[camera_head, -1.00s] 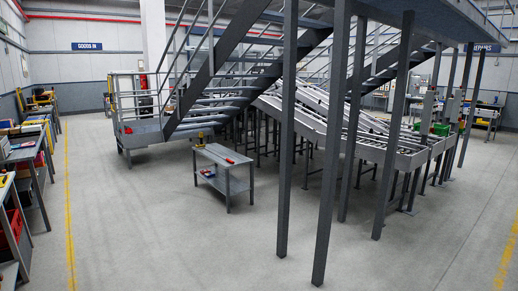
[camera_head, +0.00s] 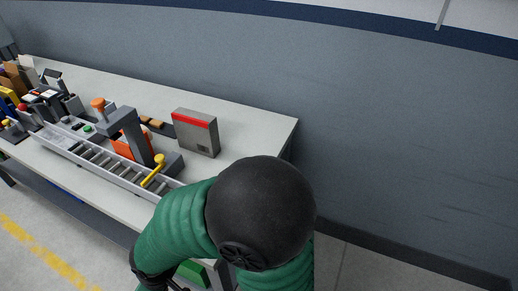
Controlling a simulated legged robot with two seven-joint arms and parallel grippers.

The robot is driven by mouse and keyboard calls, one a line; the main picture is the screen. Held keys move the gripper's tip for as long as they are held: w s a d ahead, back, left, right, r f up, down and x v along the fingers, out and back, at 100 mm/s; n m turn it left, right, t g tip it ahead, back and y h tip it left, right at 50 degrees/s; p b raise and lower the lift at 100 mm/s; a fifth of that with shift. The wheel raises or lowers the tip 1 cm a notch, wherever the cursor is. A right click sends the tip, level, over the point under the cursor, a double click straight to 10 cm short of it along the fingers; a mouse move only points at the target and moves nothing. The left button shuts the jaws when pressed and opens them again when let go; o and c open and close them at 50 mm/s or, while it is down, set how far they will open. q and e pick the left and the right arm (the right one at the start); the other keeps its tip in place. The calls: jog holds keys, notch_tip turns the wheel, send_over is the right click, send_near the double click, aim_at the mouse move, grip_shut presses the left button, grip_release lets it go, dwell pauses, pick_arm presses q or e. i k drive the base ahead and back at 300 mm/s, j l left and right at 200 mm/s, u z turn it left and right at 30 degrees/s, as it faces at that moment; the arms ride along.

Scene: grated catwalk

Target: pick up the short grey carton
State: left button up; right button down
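A short grey box with a red band along its top edge (camera_head: 197,138) stands upright near the right end of a long workbench. It is the only grey carton-like thing I can make out there. A bent green arm of mine with a large black joint covers the bench's near right corner, in front of and below the box. The arm is apart from the box in the picture. Neither gripper's fingertips show in the head view.
The pale workbench (camera_head: 255,122) stands against a grey wall (camera_head: 400,120). A roller track (camera_head: 95,160) runs along its front. A dark grey post-like fixture (camera_head: 133,135), a yellow-knobbed lever (camera_head: 154,172) and several tools stand left of the box. Bare floor (camera_head: 375,270) lies at the right.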

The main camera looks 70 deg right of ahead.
aim_at(205, 141)
jog(key=z, duration=1.15)
